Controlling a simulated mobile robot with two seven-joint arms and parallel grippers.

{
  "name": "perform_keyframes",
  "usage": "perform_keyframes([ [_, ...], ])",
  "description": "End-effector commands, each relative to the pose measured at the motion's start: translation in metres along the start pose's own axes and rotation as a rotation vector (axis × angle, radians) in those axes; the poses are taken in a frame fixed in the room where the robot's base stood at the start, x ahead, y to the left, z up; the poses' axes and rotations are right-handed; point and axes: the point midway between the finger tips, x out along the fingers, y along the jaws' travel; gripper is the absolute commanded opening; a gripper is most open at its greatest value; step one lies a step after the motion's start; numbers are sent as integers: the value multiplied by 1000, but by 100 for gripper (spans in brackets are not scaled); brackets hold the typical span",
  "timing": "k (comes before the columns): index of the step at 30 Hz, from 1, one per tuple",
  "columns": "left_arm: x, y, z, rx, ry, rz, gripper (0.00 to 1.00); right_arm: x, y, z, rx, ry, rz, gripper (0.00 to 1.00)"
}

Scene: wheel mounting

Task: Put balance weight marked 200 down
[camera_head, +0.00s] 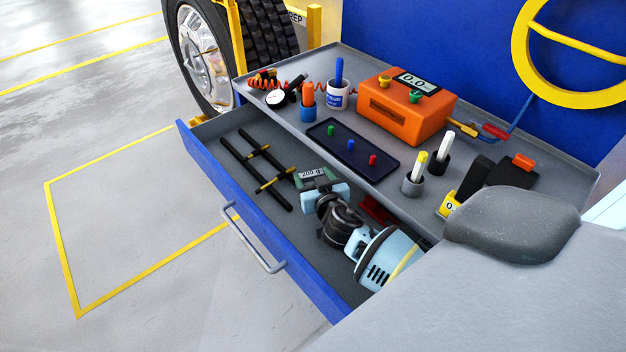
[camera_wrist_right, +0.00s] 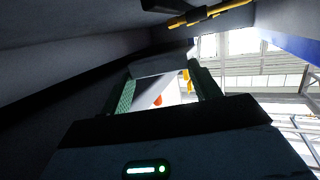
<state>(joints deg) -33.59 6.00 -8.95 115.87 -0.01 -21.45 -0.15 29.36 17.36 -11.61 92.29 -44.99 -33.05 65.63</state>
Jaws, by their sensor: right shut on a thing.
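The balance weight (camera_head: 313,173) is a small grey-green block with a "200" label, inside the open blue drawer (camera_head: 262,214). My right gripper (camera_head: 319,183) reaches low into the drawer and is shut on the weight. In the right wrist view, the two green-padded fingers of the right gripper (camera_wrist_right: 163,84) stand on either side of a grey block, the weight (camera_wrist_right: 160,65). Whether its underside touches the drawer floor is hidden. My left gripper is not in view.
Black divider bars with yellow joints (camera_head: 262,165) lie in the drawer left of the weight. The worktop above holds an orange box (camera_head: 405,112), a dark tray with coloured pegs (camera_head: 352,152), a mug (camera_head: 338,95) and marker holders (camera_head: 413,183). A wheel (camera_head: 203,58) stands behind.

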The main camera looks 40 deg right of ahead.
Motion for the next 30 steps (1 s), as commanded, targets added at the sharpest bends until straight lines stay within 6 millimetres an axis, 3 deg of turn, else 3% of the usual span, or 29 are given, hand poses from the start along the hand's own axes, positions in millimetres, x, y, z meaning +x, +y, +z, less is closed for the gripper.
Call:
perform_keyframes([
  [26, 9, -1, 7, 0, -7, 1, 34, 3, 0, 13, 0, 3, -1, 3],
  [27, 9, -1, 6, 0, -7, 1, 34, 3, 0, 13, 0, 2, 0, 67],
  [30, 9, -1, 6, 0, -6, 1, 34, 3, 0, 13, 0, 2, 0, 80],
])
